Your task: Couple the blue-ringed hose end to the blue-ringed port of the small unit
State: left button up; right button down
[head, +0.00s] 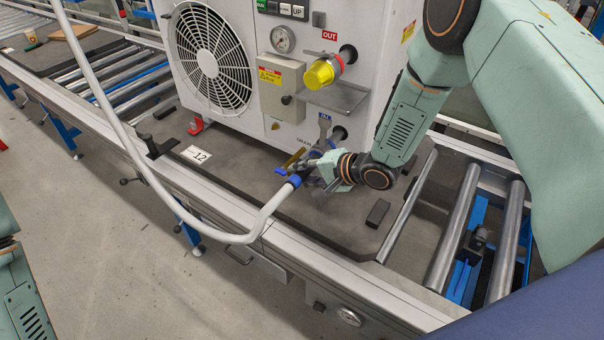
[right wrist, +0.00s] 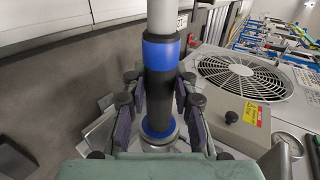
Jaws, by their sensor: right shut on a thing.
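The small unit (head: 240,95) is a white box with a round fan grille, standing on a dark plate. Its port marked OUT has a red ring and a yellow cap (head: 320,73). A blue part (head: 324,128) shows under the IN label, low on the front. My right gripper (head: 318,172) is shut on the hose end (head: 295,181), low in front of the unit. In the right wrist view, the black hose end (right wrist: 158,92) stands between the fingers, with a blue ring above and another below. Whether the lower ring belongs to the hose or port, I cannot tell.
The white hose (head: 150,175) hangs in a loop past the bench's front edge and up out of view. A shelf (head: 338,97) juts out below the OUT port. A small black block (head: 378,213) lies on the plate. Bare rollers (head: 455,225) are at right.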

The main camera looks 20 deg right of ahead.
jog(key=c, duration=1)
grip_release()
jog(key=v, duration=1.2)
